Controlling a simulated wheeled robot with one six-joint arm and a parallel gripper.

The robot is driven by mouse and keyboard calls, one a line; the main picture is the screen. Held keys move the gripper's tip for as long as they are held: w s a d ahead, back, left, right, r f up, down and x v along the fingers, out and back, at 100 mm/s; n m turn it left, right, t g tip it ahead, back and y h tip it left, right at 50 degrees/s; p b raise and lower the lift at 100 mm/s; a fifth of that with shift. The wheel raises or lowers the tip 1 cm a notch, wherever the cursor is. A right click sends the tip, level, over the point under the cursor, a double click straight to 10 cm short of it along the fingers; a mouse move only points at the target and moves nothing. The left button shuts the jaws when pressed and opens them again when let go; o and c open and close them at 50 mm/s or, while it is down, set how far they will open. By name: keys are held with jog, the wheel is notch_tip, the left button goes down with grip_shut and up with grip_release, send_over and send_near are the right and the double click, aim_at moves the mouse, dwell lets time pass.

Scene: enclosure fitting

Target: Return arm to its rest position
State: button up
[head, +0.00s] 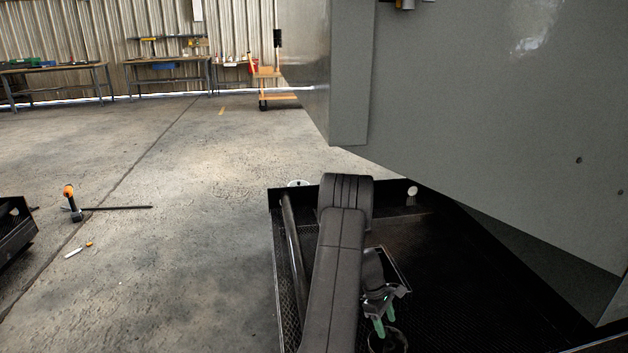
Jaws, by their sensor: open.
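My gripper (385,319) is low in the head view, just right of my dark folded arm. Its green-tipped fingers point down and stand apart, with nothing seen between them. Part of the gripper's body is hidden behind the arm. A dark round shape sits just below the fingertips; I cannot tell what it is or whether they touch it. The large grey enclosure (500,130) fills the upper right, above and beyond the gripper, with a visible gap between them.
A cordless drill (72,204) with an orange top, a dark rod (120,208) and a small white item (73,253) lie on the concrete floor at left. A black crate (14,236) is at the left edge. Workbenches (168,61) and an orange cart (275,96) stand far back. The middle floor is clear.

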aim_at(393, 347)
jog(key=b+x, duration=0.2)
jog(key=x, duration=0.5)
jog(key=shift+f, duration=0.25)
notch_tip(393, 347, up, 4)
jog(key=p, duration=0.2)
jog(key=shift+d+f+p, duration=0.1)
jog(key=shift+p, duration=0.2)
jog(key=shift+r+p, duration=0.35)
jog(key=shift+r, duration=0.35)
jog(key=shift+f, duration=0.15)
